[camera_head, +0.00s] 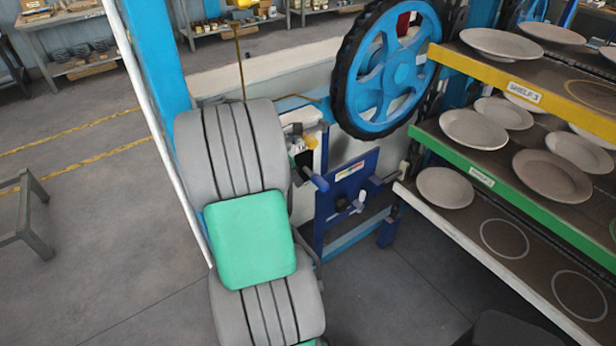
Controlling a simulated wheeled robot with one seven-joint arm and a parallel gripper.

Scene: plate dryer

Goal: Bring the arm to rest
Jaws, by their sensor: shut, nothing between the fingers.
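My gripper is not visible in the head view. Grey ribbed, rounded segments with a green cover stand upright left of the middle. They look like links of my own arm, folded close to the camera. They hide part of the machine behind them. No fingers can be made out, and I see no plate on these links.
At the right, a plate rack has a yellow-edged shelf (567,105), a green-edged shelf (520,196) and a lower white-edged shelf (495,263), holding several plates. A blue handwheel (393,72) and blue frame (348,190) stand behind. A grey stool (30,215) is left. Floor lies clear between.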

